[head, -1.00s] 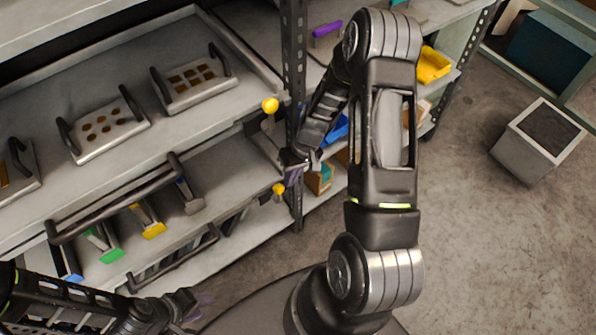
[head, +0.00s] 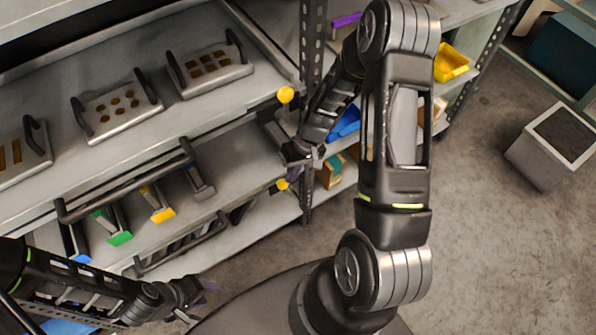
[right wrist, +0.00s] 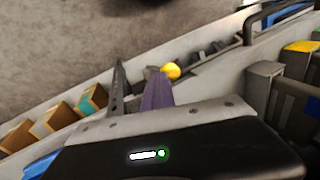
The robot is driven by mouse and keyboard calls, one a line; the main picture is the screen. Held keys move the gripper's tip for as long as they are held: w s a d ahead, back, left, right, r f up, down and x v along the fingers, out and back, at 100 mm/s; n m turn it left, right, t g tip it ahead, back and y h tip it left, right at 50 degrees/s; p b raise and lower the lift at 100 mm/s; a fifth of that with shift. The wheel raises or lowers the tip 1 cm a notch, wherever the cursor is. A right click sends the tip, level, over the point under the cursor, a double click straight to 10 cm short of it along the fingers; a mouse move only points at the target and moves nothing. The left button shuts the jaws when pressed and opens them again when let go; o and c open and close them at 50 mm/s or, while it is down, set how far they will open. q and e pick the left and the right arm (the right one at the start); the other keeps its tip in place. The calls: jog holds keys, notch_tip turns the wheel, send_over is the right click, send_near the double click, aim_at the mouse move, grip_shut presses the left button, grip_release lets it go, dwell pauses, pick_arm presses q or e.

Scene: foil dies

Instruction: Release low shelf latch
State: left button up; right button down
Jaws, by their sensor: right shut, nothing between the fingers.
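The low shelf latch shows as a yellow knob (head: 282,184) at the right front end of the lower shelf, partly hidden by my right gripper. My right gripper (head: 294,173) is shut and empty, its fingertips right beside the knob. In the right wrist view the purple fingers (right wrist: 157,90) are together and the yellow knob (right wrist: 171,71) is just beyond their tips; I cannot tell whether they touch. My left gripper (head: 203,290) hangs empty in front of the shelves at the lower left; its finger opening is unclear.
Another yellow knob (head: 285,95) is on the upper shelf's corner. A perforated post (head: 313,50) stands close behind my right gripper. Foil dies (head: 118,112) lie on the upper shelf; handled tools (head: 162,214) are below. A grey bin (head: 548,150) stands on open floor at right.

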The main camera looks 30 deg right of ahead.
aim_at(279, 186)
jog(key=shift+a+f+b, duration=0.15)
jog(key=shift+a+b, duration=0.35)
jog(key=shift+a, duration=1.15)
jog(key=v, duration=0.7)
jog(key=shift+r, duration=0.35)
jog(key=shift+d, duration=0.25)
